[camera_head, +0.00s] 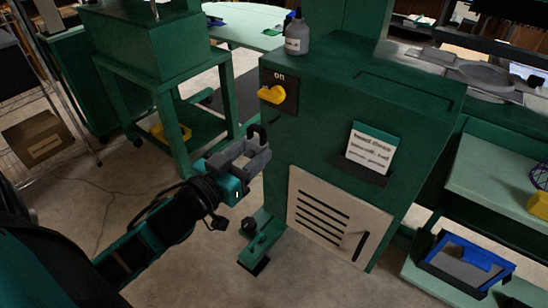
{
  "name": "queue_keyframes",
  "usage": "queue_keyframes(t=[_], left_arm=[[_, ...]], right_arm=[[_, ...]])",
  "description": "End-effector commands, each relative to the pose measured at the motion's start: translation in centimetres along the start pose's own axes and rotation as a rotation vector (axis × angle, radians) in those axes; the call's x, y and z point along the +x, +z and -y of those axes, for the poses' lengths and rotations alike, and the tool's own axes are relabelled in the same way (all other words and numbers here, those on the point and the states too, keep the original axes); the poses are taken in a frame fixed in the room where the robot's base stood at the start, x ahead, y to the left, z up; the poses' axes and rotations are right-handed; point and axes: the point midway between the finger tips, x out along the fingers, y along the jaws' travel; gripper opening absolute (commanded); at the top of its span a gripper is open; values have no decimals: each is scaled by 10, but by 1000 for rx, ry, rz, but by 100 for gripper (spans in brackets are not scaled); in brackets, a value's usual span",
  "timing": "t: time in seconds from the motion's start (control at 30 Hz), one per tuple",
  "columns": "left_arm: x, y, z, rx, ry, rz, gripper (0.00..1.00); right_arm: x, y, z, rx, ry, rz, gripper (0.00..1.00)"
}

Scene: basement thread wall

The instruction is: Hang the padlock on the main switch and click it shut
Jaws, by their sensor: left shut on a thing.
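The main switch (272,94) is a yellow handle on a dark plate marked "ON", high on the left part of the green machine's front. My left gripper (250,152) is below and slightly left of the switch, apart from it. It is shut on the padlock, whose dark curved shackle (257,131) sticks up above the fingers. The padlock's body is mostly hidden by the fingers, and I cannot tell whether the shackle is open or closed. My right gripper is not in view.
The green machine (340,105) fills the middle, with a grey bottle (297,35) on top and a card (372,148) on its front. A pale louvred panel (335,215) is below. A green stand (165,85) is at left. Open floor lies between.

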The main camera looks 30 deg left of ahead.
Motion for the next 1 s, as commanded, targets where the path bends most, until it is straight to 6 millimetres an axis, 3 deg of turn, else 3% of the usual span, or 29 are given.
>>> queue_keyframes(t=[0.07, 0.37, 1.0], left_arm=[[-2, 11, 10, 3, 7, -8, 18], [3, 13, 20, -1, 14, -22, 18], [64, 18, 19, 1, 12, -21, 18]], right_arm=[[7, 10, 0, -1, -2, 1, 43], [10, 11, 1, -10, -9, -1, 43], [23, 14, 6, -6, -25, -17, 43]])
